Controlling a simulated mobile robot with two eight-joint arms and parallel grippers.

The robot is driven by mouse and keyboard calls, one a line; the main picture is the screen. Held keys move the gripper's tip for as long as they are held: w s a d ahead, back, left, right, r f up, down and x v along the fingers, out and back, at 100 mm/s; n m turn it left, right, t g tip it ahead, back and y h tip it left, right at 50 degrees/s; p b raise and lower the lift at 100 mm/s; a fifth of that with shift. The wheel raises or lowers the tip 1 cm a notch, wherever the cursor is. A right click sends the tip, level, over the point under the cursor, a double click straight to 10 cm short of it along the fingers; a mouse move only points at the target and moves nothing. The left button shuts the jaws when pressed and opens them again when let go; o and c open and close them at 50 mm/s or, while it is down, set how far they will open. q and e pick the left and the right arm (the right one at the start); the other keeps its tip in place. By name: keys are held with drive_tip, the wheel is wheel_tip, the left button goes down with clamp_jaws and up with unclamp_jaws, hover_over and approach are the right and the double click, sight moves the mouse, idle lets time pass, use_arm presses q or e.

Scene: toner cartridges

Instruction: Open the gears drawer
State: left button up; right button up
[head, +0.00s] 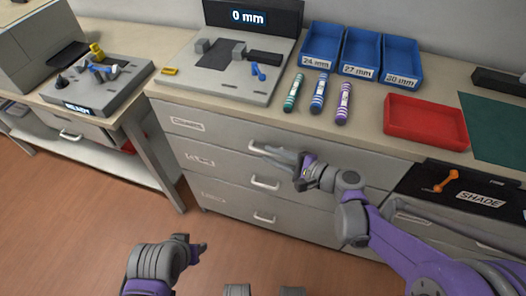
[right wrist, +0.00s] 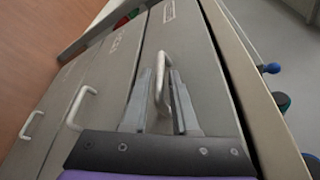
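A grey cabinet has three stacked drawers, all flush: top drawer (head: 222,134), middle drawer (head: 225,170) and bottom drawer (head: 235,205). Each has a small label at its left, too small to read surely, so I cannot tell which says gears. My right gripper (head: 280,156) is at the top drawer's pale handle (head: 256,147). In the right wrist view, the open fingers (right wrist: 168,78) stand on either side of this handle (right wrist: 158,85); contact is unclear. My left gripper (head: 200,248) is low in front of the cabinet, its fingers barely visible.
The middle handle (head: 265,184) and bottom handle (head: 264,218) are below. On the worktop are striped tubes (head: 318,94), blue bins (head: 360,52), a red tray (head: 425,120) and a gauge station (head: 220,70). A black SHADE panel (head: 460,190) is at right. The floor in front is clear.

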sight(268, 153)
drive_tip(key=shift+x, duration=1.75)
clamp_jaws()
